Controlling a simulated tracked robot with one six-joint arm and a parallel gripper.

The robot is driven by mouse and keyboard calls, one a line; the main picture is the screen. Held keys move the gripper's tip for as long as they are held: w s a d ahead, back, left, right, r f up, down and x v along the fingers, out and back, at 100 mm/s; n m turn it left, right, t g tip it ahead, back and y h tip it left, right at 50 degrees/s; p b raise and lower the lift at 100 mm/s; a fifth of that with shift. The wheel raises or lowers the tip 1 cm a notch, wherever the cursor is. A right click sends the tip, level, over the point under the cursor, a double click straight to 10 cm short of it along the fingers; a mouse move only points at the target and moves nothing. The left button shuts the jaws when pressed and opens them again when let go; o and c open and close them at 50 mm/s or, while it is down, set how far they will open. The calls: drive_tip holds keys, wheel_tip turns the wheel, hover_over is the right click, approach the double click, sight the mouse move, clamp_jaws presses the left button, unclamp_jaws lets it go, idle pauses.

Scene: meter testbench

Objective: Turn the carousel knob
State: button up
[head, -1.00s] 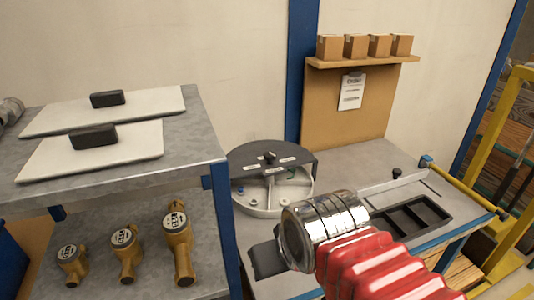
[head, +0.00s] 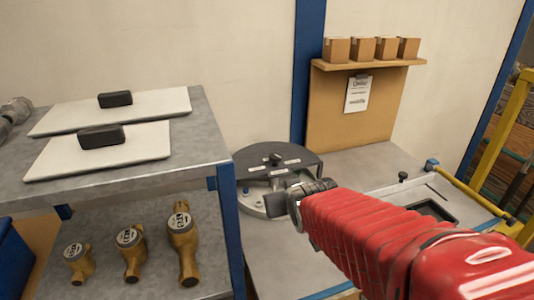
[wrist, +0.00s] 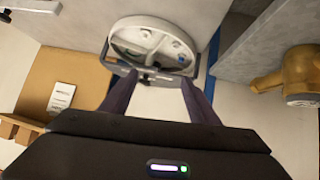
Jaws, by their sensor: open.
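The carousel (head: 245,198) is a round, pale grey turntable with a dark half-cover bearing white labels. Its small black knob (head: 277,159) stands up from the cover near the middle. In the wrist view the carousel (wrist: 178,28) appears at the top, and the knob (wrist: 145,78) shows between the finger ends. My gripper (head: 280,204) is in front of the carousel in the head view, partly hidden by my red arm. In the wrist view my gripper (wrist: 160,84) is open with nothing held; I cannot tell its distance from the knob.
A grey shelf (head: 205,122) stands close on the left, with white boards above and several brass meters (head: 131,252) below. Small boxes (head: 362,49) sit on a wall ledge.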

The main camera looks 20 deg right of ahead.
drive_tip(key=w+d+f+t, duration=0.25)
drive_tip(key=w+d, duration=0.25)
drive_tip(key=w, duration=0.4)
drive_tip(key=t+y, duration=0.2)
drive_tip(key=t, duration=0.3)
approach(278, 159)
drive_tip(key=shift+s+f+n, duration=0.2)
drive_tip(key=shift+s+n, duration=0.2)
drive_tip(key=shift+s, duration=0.35)
drive_tip(key=shift+w, duration=0.15)
drive_tip(key=w, duration=1.3)
drive_tip(key=shift+w, duration=0.25)
drive_tip(key=c, duration=1)
